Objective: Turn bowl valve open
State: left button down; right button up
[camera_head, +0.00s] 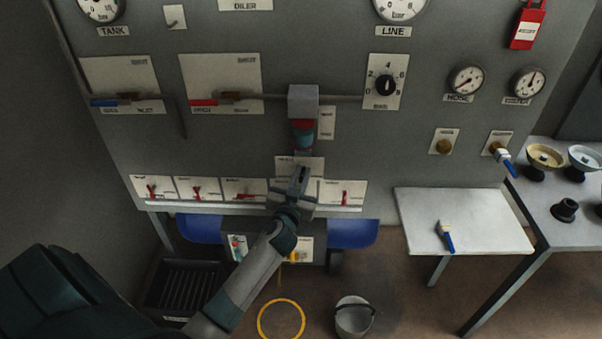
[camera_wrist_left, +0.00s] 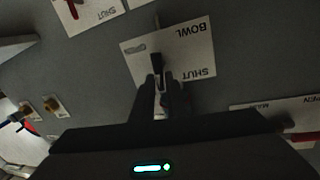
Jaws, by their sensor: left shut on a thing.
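The bowl valve plate (camera_wrist_left: 196,58) is a white label on the grey panel. It reads BOWL and SHUT, upside down in the left wrist view. A dark handle (camera_wrist_left: 157,62) stands at its middle, between my fingertips. My left gripper (camera_wrist_left: 160,84) is shut on this handle, and the fingers hide part of it. In the head view my left gripper (camera_head: 301,175) is at the panel's lower middle, and it covers most of the valve there. The handle's exact angle is hard to tell. My right gripper is not in view.
Other plates with red levers (camera_head: 198,190) line the same row on both sides, close to my gripper. A grey box with a red and blue part (camera_head: 303,132) sticks out above. Blue bowls (camera_head: 352,233) are below.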

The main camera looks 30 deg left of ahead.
pick_arm(q)
jog(key=shift+w+d+f+m+g+y+p, duration=0.15)
jog(key=shift+d+f+m+g+y+p, duration=0.25)
jog(key=shift+m+p, duration=1.3)
jog(key=shift+w+d+f+m+g+y+p, duration=0.2)
jog(key=shift+m+g+y+p, duration=0.3)
jog(key=shift+m, duration=2.45)
jog(key=shift+w+d+f+m+g+y+p, duration=0.25)
jog(key=shift+m+g+p, duration=0.55)
jog(key=shift+m, duration=1.55)
jog(key=shift+s, duration=0.1)
jog(key=c, duration=1.7)
grip_release()
jog(key=shift+c, duration=0.2)
jog(key=shift+s+d, duration=0.1)
jog(key=b+v, duration=0.3)
jog(key=v, duration=1.4)
jog(key=shift+b, duration=0.35)
jog(key=shift+s, duration=0.1)
